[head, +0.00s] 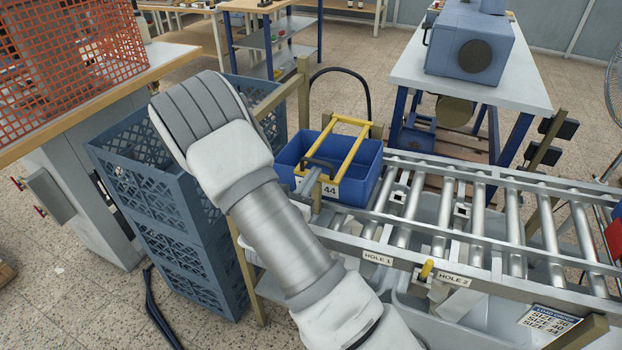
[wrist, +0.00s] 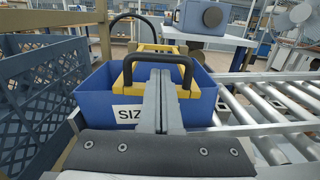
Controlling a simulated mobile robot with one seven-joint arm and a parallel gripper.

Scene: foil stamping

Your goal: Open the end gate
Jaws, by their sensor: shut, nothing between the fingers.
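A yellow frame with a black arched handle (wrist: 158,62), seemingly the end gate, lies across the top of a blue bin at the left end of the roller conveyor. The yellow frame (head: 349,147) also shows in the head view. The blue bin (head: 365,187) carries a partly covered label reading "44". My gripper (wrist: 160,76) is shut and empty. In the wrist view its fingertips appear just below the handle's top bar, between its two legs. I cannot tell whether they touch it. The gripper also shows in the head view (head: 309,181).
The roller conveyor (head: 480,205) runs right, with "HOLE 1" and "HOLE 2" labels and a yellow knob (head: 427,268) on its near rail. Stacked blue-grey crates (head: 165,215) stand close to the left. A wooden post (head: 304,95) rises behind. A machine table (head: 470,75) stands at the back.

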